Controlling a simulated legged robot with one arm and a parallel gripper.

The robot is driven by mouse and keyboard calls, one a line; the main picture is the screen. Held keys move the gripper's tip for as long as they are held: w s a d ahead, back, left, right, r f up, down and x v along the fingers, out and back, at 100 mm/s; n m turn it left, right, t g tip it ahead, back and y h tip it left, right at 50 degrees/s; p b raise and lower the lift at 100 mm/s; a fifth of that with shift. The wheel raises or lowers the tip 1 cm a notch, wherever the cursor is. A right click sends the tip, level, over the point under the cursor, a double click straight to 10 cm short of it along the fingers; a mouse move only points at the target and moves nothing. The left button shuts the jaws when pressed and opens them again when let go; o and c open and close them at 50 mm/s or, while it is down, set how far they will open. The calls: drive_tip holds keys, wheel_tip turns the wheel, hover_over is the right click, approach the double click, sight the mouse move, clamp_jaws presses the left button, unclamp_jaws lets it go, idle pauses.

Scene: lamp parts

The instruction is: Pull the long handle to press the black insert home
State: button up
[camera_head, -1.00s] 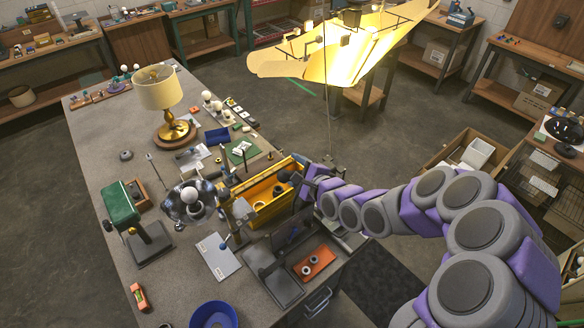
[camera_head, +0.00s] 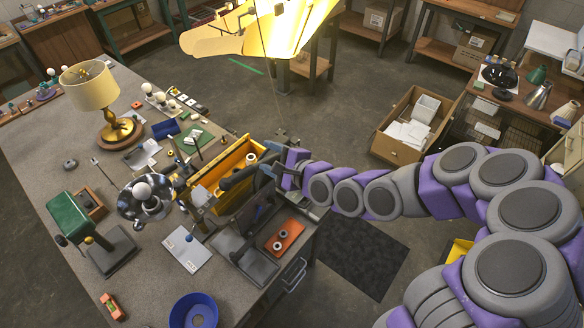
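A dark grey press-like fixture (camera_head: 232,248) with a flat base and an upright plate stands near the table's right edge. A dark bar (camera_head: 238,178), which looks like the long handle, lies by its top, in front of the yellow bin. My gripper (camera_head: 271,171) is at the end of my purple and grey arm, at or very near the right end of this bar. Its fingers are small, dark and overlap the dark fixture, so I cannot tell whether they are open or shut, or touch the bar. I cannot make out the black insert.
An orange tray (camera_head: 290,232) with ring parts lies right of the fixture. A yellow bin (camera_head: 205,190) stands behind it. A blue bowl (camera_head: 193,312), a white sheet (camera_head: 188,256) and a green-topped device (camera_head: 72,218) are on the table (camera_head: 150,285). A dark mat (camera_head: 362,255) covers clear floor.

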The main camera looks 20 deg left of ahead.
drive_tip(key=b+v, duration=0.2)
drive_tip(key=b, duration=0.1)
drive_tip(key=shift+d, duration=0.3)
drive_tip(key=shift+s+b, duration=0.1)
drive_tip(key=shift+b, duration=0.6)
drive_tip(key=b+v, duration=0.5)
drive_tip(key=shift+a, duration=0.25)
